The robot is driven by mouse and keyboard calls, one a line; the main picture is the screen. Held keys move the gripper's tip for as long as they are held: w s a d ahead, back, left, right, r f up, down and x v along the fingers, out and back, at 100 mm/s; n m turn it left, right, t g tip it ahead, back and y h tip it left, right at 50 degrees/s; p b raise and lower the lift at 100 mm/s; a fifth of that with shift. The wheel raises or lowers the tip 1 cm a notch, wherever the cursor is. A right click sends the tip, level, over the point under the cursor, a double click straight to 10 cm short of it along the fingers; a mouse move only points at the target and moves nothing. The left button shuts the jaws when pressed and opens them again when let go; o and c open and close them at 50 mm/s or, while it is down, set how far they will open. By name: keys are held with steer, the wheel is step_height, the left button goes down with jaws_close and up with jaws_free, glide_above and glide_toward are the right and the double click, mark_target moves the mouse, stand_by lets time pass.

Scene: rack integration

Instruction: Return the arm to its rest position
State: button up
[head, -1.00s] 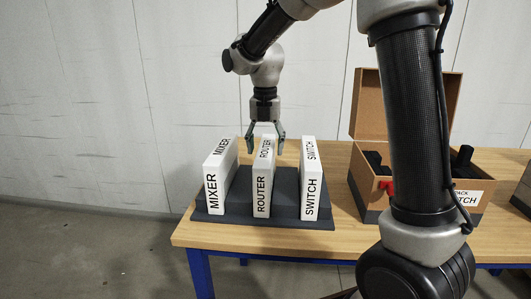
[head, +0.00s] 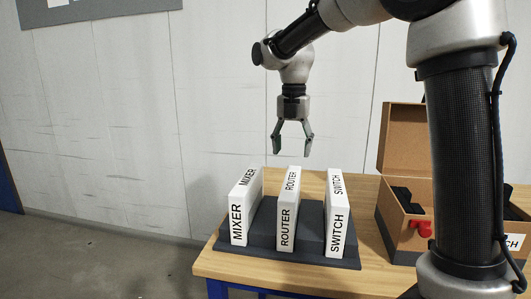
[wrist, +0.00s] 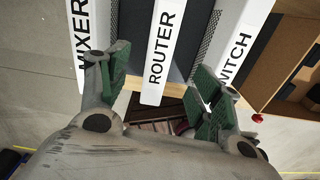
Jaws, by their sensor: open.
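My gripper (head: 293,148) hangs above the white ROUTER box (head: 287,212) in the head view, with its fingers apart and nothing between them. A gap shows between the fingertips and the top of the box. In the wrist view, the ROUTER box (wrist: 160,55) lies below and between the open fingers. The ROUTER box stands upright in the middle of a dark grey rack base (head: 260,243), between the MIXER box (head: 243,207) on the left and the SWITCH box (head: 337,217) on the right.
The rack base sits on a wooden table (head: 215,264). An open cardboard box (head: 405,220) with dark inserts and a red item (head: 421,228) stands at the right, partly behind my arm. A pale panel wall (head: 120,130) is behind.

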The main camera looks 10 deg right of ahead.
steer(key=s+f+m, duration=0.1)
steer(key=m, duration=0.2)
steer(key=f+m, duration=0.1)
steer(key=m, duration=0.3)
steer(key=s+d+f+m, duration=0.1)
steer(key=m, duration=0.3)
steer(key=shift+s+f, duration=0.25)
steer(key=shift+s, duration=0.05)
steer(key=s+d+m+t, duration=0.2)
steer(key=s+d+m, duration=0.5)
steer(key=s, duration=0.5)
steer(key=s+d+m+t, duration=0.2)
steer(key=s+d+m, duration=0.5)
steer(key=s+m, duration=0.5)
steer(key=shift+s+m, duration=0.3)
